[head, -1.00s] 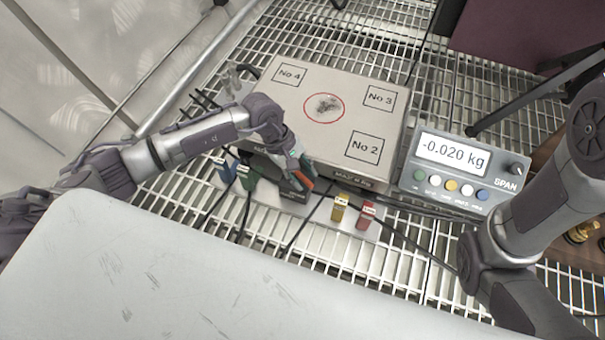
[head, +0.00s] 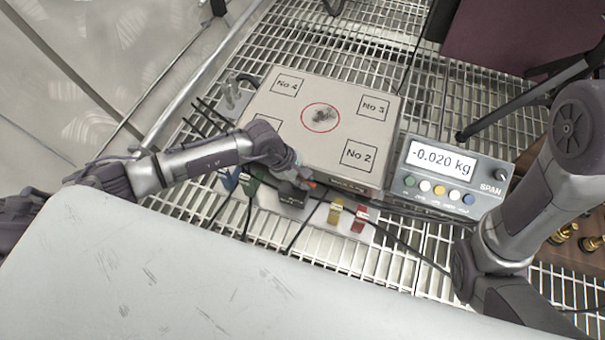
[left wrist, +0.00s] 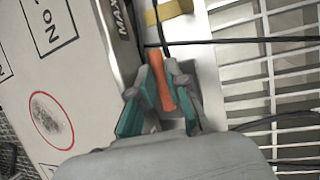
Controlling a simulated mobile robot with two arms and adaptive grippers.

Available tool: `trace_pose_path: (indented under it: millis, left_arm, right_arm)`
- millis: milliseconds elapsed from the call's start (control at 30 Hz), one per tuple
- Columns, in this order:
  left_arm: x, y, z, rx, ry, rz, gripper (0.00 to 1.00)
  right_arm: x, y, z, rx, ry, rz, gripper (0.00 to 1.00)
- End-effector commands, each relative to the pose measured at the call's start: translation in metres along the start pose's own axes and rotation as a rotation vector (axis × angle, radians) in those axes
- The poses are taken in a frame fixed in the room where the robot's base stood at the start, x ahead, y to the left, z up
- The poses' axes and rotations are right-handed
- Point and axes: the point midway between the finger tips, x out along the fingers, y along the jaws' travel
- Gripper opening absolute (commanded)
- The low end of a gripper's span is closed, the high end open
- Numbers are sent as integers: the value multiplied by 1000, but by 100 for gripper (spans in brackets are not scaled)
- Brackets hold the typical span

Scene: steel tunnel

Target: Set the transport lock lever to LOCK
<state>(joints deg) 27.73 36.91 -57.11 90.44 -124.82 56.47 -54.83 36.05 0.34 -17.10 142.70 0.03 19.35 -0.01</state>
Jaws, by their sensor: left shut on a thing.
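The transport lock lever has an orange handle (left wrist: 162,82), seen in the left wrist view between the teal-padded fingers of my left gripper (left wrist: 158,98). The gripper is shut on it. In the head view my left gripper (head: 302,180) is low at the front edge of the scale box (head: 275,150), and only a bit of orange shows at its tips. A dark block (head: 291,194) sits just below the fingers on the pale plate. The lever's markings are hidden or too small to read. My right gripper is out of view.
The grey display unit (head: 447,175) reads -0.020 kg, right of the box. A yellow tag (head: 335,213) and a red tag (head: 359,219) stand on the plate. Blue and green connectors with dark cables lie left of the gripper. Open steel grating (head: 400,262) surrounds these.

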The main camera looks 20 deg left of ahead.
Motion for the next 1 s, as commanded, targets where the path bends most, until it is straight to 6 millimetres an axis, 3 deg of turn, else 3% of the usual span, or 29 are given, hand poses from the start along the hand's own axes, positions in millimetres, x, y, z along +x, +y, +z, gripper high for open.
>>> trace_pose_path:
  millis: [300, 333, 467, 800, 1000]
  left_arm:
    - [0, 1, 0, -11, 1, 6, 0]
    - [0, 1, 0, -11, 1, 6, 19]
    - [0, 1, 0, -10, 1, 6, 40]
    - [-2, 1, 0, -9, 2, 5, 40]
    - [-30, 1, -1, -7, 3, 8, 40]
  right_arm:
    - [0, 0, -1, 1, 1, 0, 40]
    - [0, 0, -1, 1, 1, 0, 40]
    - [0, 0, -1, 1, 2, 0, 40]
    - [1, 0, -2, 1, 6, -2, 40]
    - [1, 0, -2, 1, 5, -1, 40]
